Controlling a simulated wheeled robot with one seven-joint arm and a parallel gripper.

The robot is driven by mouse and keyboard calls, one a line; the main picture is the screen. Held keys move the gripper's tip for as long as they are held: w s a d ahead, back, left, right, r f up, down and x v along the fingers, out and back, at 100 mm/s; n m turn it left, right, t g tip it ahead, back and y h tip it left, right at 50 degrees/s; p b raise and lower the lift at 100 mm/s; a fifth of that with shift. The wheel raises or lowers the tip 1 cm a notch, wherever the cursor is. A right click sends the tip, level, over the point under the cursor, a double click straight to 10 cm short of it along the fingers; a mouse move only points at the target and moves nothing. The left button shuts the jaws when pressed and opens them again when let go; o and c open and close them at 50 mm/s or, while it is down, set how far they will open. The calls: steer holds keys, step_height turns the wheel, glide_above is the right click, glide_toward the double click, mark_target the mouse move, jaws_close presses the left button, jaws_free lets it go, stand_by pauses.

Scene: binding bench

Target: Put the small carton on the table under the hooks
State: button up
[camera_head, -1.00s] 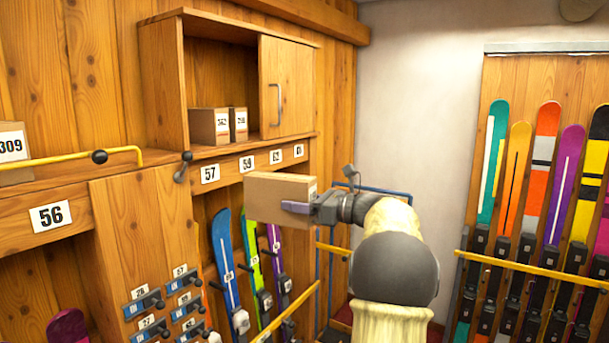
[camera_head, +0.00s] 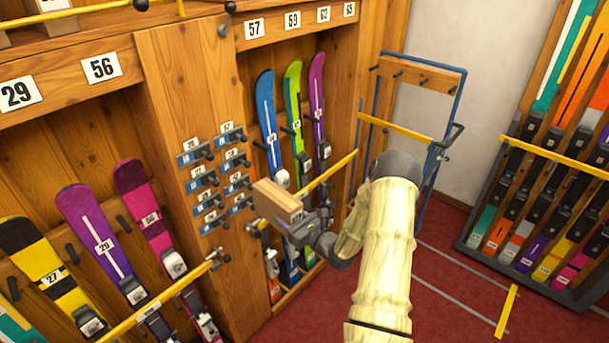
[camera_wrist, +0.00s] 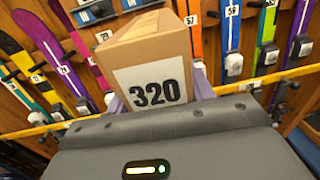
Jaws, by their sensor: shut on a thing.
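The small carton is a brown box (camera_head: 272,198) in front of the ski racks in the head view. In the wrist view the carton (camera_wrist: 150,52) has a white label reading 320. My gripper (camera_head: 292,218) is shut on it, with a purple finger (camera_wrist: 116,104) at its left side and another at its right. The carton is held in the air, slightly tilted in the picture. Dark hooks show on a wooden rail (camera_head: 420,74) on a blue frame at the back. No table surface can be made out beneath them.
Wooden bays hold numbered skis (camera_head: 268,125) behind yellow bars (camera_head: 330,176). A panel of numbered bindings (camera_head: 205,200) stands left of the carton. Another ski rack (camera_head: 530,240) stands at right. Red floor (camera_head: 430,310) is open at lower right.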

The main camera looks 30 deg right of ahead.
steer(key=s+a+f+m+h, duration=0.1)
steer(key=s+a+f+h, duration=0.1)
steer(key=s+a+f, duration=0.3)
steer(key=s+a+f+m+h, duration=0.2)
steer(key=s+a+f, duration=0.3)
steer(key=a+f, duration=0.4)
steer(key=shift+a+f+t+h, duration=0.15)
steer(key=shift+a+t+h, duration=0.15)
steer(key=shift+a+h, duration=0.35)
steer(key=shift+s, duration=0.1)
